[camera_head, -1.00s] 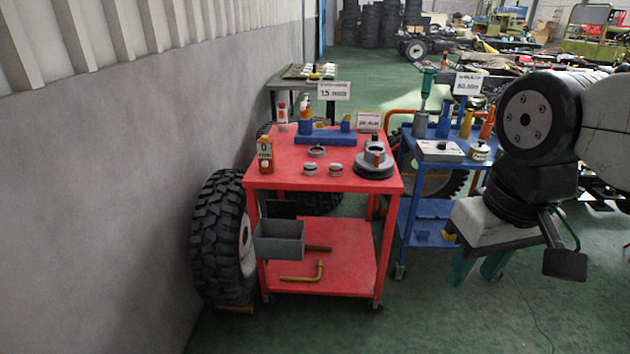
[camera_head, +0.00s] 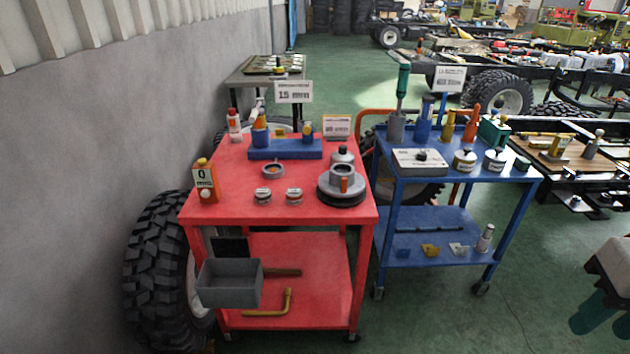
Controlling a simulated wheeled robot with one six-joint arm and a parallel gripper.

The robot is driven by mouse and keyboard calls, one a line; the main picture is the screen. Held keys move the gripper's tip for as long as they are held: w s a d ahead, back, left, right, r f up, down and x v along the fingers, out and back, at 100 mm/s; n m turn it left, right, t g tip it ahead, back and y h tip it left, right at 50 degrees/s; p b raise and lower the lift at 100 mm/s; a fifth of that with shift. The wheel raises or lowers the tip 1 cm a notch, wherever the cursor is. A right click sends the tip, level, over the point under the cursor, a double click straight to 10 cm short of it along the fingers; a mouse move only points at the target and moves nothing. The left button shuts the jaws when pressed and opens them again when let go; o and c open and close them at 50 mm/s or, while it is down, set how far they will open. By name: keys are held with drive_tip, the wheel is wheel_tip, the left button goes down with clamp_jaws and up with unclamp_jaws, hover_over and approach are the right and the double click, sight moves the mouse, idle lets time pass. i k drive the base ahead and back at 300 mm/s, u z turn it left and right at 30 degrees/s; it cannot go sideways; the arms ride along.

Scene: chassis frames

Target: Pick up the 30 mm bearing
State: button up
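Several metal ring-shaped parts stand on the red cart's top (camera_head: 225,208). A grey ring (camera_head: 272,170) lies near the middle. Two small silver round parts (camera_head: 262,195) (camera_head: 294,196) sit in front of it. A larger grey ring part (camera_head: 341,181) with an orange piece rests on a dark disc at the right. I cannot tell by sight which one is the 30 mm bearing; no size mark on them is readable. My gripper (camera_head: 603,318) shows at the lower right edge, partly cut off, with teal fingers apart and nothing between them. It is well away from the red cart.
A blue cart (camera_head: 455,180) with bottles, a white box and tins stands right of the red cart. A tyre (camera_head: 160,270) and a grey wall are at the left. Green floor lies open in front.

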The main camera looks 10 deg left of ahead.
sight(262, 195)
drive_tip(key=z, duration=0.25)
drive_tip(key=i, duration=0.7)
drive_tip(key=u, duration=0.65)
drive_tip(key=i, duration=0.75)
drive_tip(key=u, duration=0.65)
